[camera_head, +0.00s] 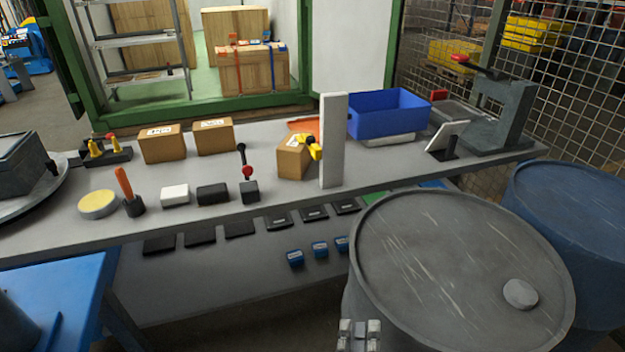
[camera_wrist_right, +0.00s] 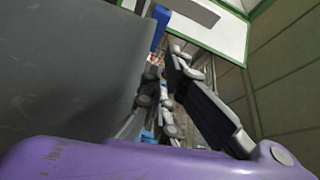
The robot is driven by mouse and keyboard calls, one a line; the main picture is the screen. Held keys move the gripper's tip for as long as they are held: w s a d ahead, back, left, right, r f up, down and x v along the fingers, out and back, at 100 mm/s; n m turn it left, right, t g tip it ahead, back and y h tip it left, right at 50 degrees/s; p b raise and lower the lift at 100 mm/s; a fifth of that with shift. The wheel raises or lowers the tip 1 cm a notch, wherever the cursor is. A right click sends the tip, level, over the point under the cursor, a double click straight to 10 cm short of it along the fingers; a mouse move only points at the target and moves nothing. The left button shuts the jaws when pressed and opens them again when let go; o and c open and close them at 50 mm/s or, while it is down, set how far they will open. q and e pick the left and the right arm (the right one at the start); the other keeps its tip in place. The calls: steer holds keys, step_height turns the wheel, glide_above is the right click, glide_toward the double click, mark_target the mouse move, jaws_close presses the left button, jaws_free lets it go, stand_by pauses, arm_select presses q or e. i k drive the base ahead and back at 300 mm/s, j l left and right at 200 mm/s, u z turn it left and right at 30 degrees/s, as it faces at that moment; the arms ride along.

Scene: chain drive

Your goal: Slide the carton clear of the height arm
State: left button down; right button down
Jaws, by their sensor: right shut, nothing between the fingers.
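A brown carton (camera_head: 291,160) with a white label stands on the grey bench, turned at an angle. A pale upright post (camera_head: 333,140) stands just to its right. A yellow piece (camera_head: 309,145), which looks like the height arm, reaches from the post's left side to the carton's upper right edge; I cannot tell whether they touch. My right gripper (camera_head: 359,329) is low at the bottom edge, in front of the grey drum and far from the carton. It is shut and empty. Its fingers also show in the right wrist view (camera_wrist_right: 166,95). My left gripper is out of view.
Two more cartons (camera_head: 162,143) (camera_head: 214,136) stand further left. A blue bin (camera_head: 388,113) is behind the post's right. A large grey drum (camera_head: 450,260) blocks the near right.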

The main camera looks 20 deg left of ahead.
mark_target(294, 159)
steer(key=i+j, duration=0.85)
